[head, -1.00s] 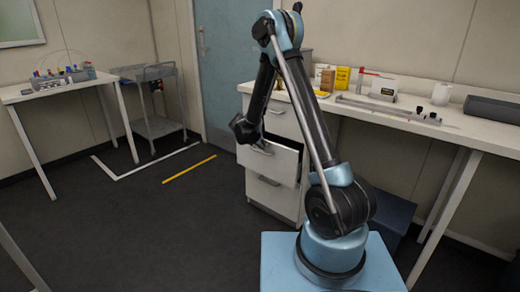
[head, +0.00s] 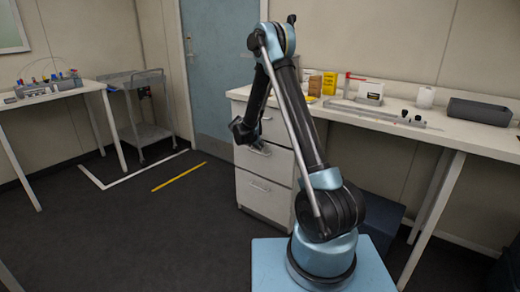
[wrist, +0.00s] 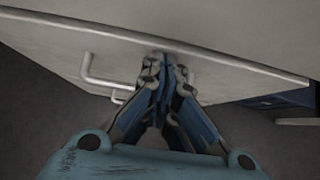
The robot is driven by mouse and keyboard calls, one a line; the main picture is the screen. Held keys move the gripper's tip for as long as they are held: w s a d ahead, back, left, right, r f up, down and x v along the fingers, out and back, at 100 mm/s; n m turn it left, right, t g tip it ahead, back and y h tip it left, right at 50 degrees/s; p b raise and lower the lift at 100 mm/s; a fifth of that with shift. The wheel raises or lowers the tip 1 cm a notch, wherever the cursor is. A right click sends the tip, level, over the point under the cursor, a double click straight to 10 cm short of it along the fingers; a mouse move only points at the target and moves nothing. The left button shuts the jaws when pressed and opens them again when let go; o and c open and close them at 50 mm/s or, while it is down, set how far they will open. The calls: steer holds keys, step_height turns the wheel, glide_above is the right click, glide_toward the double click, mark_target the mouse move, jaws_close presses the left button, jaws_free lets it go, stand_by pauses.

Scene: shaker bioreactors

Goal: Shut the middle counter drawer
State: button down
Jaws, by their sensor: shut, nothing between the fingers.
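The middle counter drawer (head: 276,164) is in the white drawer unit under the left end of the counter. In the head view its front looks about flush with the unit, and no open inside shows. My gripper (head: 243,130) is at the drawer's upper front, partly blocking the view of it and its handle. In the wrist view my gripper (wrist: 165,68) is shut and empty, with its fingertips against or very near a pale front's edge. A bar handle (wrist: 88,70) is just left of the fingertips. Contact cannot be told for certain.
The bottom drawer (head: 263,196) looks shut. The counter (head: 455,133) holds boxes, a grey tray (head: 480,110) and other items. A dark blue bin (head: 382,222) stands under it. Open floor lies left of the unit, with a cart (head: 140,120) and side table (head: 60,95) beyond.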

steer(key=s+a+f+v, duration=0.1)
steer(key=s+f+v, duration=0.1)
steer(key=v, duration=1.1)
steer(key=s+d+r+m+g+y, duration=0.1)
steer(key=s+d+r+m+g, duration=0.1)
steer(key=s+d+r+m, duration=0.6)
steer(key=s+d+r+m+g+y, duration=0.1)
steer(key=s+d+r+m, duration=0.35)
steer(key=s+d, duration=0.65)
steer(key=s+d+f+m+g+y, duration=0.1)
steer(key=s+f+m, duration=0.2)
steer(key=s+m, duration=0.5)
steer(key=s+d+f+m+y, duration=0.2)
steer(key=s+f+m, duration=0.2)
steer(key=s, duration=1.6)
steer(key=m, duration=0.3)
steer(key=shift+m+g+y, duration=0.3)
steer(key=shift+m+g, duration=0.05)
steer(key=shift+g, duration=0.05)
